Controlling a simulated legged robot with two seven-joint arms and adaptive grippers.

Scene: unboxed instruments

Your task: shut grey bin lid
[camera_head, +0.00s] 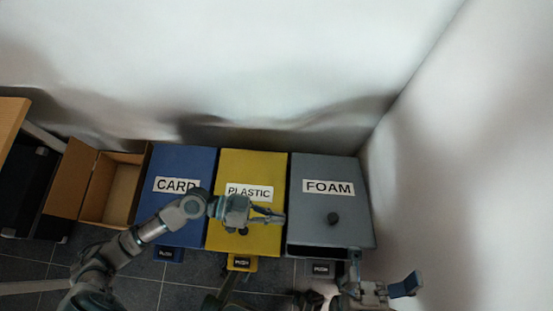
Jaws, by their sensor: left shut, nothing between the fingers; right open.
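The grey bin lid (322,203) is labelled FOAM and has a round black knob near its front. A dark gap shows under its front edge, so the lid looks slightly raised. The grey bin (368,243) stands at the right end of the row. My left gripper (280,216) is shut and empty above the yellow PLASTIC lid, just left of the grey lid.
The yellow bin (250,168) and blue CARD bin (184,162) stand left of the grey one. Black PUSH pedals, one at the grey bin (320,268), stick out in front. An open cardboard box (97,180) is further left. White walls close off the back and right.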

